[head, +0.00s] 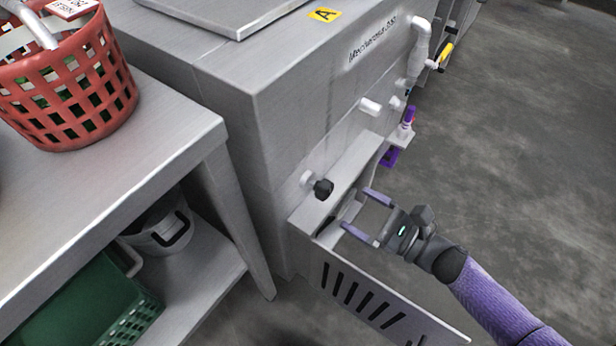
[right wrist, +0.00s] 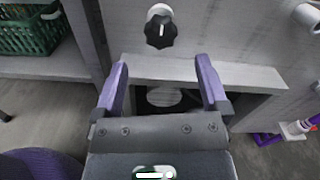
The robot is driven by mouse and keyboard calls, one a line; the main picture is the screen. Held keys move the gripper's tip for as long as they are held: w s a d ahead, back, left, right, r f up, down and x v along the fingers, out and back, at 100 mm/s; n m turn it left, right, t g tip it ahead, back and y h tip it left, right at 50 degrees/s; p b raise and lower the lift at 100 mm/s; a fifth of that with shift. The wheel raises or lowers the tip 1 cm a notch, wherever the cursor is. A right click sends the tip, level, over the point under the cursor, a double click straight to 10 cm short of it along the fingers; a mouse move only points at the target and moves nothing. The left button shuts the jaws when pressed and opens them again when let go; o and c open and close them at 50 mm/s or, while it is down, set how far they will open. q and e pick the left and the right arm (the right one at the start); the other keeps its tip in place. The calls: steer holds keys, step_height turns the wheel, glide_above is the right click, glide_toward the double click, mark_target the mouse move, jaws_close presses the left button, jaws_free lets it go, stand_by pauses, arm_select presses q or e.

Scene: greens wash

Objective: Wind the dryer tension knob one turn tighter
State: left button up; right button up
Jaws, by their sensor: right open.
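The knob (head: 323,188) is black and lobed, on a pale round mount on the side of the grey metal machine (head: 270,85). In the right wrist view the knob (right wrist: 161,29) is at the top centre, above a metal ledge, with a white line on its face. My right gripper (head: 356,213) is open and empty, apart from the knob, to its right and a little lower in the head view. Its two purple fingers (right wrist: 163,75) point toward the machine below the knob. My left gripper is not in view.
A slotted metal panel (head: 375,300) sticks out below my right gripper. A steel table (head: 150,165) with a red basket (head: 70,85) stands at the left, with a green crate (head: 85,300) below. Pipe stubs (head: 370,106) jut from the machine. The floor at right is clear.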

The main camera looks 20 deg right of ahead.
mark_target(329, 193)
steer(key=b+x, duration=0.2)
steer(key=x, duration=0.6)
steer(key=shift+w+a+f, duration=0.1)
steer(key=shift+w+a, duration=0.1)
steer(key=shift+w, duration=0.05)
steer(key=c, duration=0.3)
jaws_close()
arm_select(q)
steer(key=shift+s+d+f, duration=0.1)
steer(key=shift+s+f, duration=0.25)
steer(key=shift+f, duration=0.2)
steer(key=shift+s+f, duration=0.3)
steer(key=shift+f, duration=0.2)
